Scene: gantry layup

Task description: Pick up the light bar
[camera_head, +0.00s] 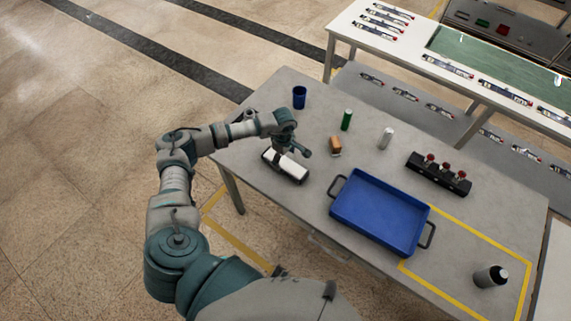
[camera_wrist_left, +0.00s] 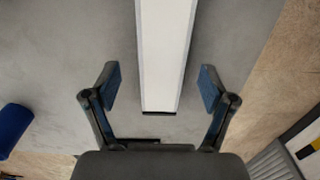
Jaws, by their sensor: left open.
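The light bar (camera_head: 291,167) is a white bar with dark edges, lying on the grey table near its left edge. In the left wrist view the white bar (camera_wrist_left: 165,45) runs from the top edge down to between the fingers. My left gripper (camera_head: 292,151) is over the bar and hides part of it. In the left wrist view my left gripper (camera_wrist_left: 160,75) is open, with one finger on each side of the bar and a visible gap on both sides. I cannot tell its exact height above the bar. My right gripper is in no view.
On the grey table (camera_head: 310,225), a blue cup (camera_head: 299,97), green cylinder (camera_head: 347,120), brown block (camera_head: 335,146) and white cylinder (camera_head: 385,138) stand behind the bar. A blue tray (camera_head: 338,209), black holder (camera_head: 433,178) with red tops and dark bottle (camera_head: 489,277) are to the right.

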